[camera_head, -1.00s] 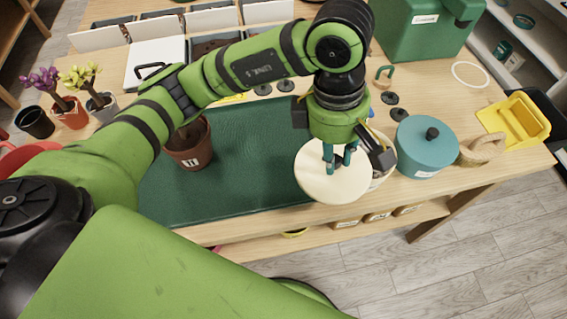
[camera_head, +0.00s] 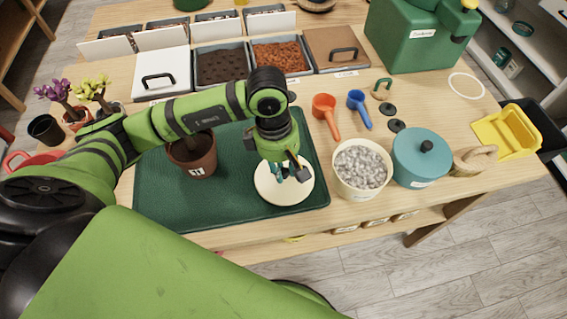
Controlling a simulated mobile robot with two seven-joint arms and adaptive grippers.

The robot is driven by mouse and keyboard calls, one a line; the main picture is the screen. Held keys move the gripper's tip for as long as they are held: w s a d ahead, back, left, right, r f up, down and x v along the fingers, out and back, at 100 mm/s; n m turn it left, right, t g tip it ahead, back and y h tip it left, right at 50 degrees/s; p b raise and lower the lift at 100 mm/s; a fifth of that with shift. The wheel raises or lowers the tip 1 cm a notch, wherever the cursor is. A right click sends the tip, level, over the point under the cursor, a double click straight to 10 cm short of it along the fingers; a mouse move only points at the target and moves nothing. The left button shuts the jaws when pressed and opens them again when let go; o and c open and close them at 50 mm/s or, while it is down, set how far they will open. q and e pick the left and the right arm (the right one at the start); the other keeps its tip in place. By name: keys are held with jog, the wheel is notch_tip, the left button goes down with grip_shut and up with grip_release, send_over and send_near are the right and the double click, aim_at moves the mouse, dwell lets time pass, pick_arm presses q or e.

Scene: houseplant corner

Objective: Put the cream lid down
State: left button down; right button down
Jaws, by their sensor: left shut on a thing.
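The cream lid (camera_head: 284,194) is a round, flat disc over the right front part of the green mat (camera_head: 160,208). My left gripper (camera_head: 290,176) is above it, pointing down, with its fingers closed at the lid's middle; the knob is hidden by the fingers. I cannot tell whether the lid touches the mat or hovers just above it. The cream pot (camera_head: 346,186) stands open to the right of the lid, full of pale grey pebbles (camera_head: 361,167). My right gripper is not in view.
A terracotta pot (camera_head: 196,166) stands on the mat, left of the lid. A teal lidded pot (camera_head: 420,158) stands right of the cream pot. Orange (camera_head: 326,112) and blue (camera_head: 359,106) scoops lie behind. Lidded and open bins (camera_head: 222,66) line the back.

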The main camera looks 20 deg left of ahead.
pick_arm(q)
jog(key=shift+f, duration=0.15)
jog(key=c, duration=1.1)
grip_release()
jog(key=shift+r, duration=0.2)
jog(key=shift+w+r, duration=0.1)
jog(key=shift+r, duration=0.15)
jog(key=r, duration=0.3)
jog(key=a+r+b, duration=0.1)
jog(key=r, duration=0.7)
jog(key=shift+a+r, duration=0.15)
jog(key=shift+a, duration=0.15)
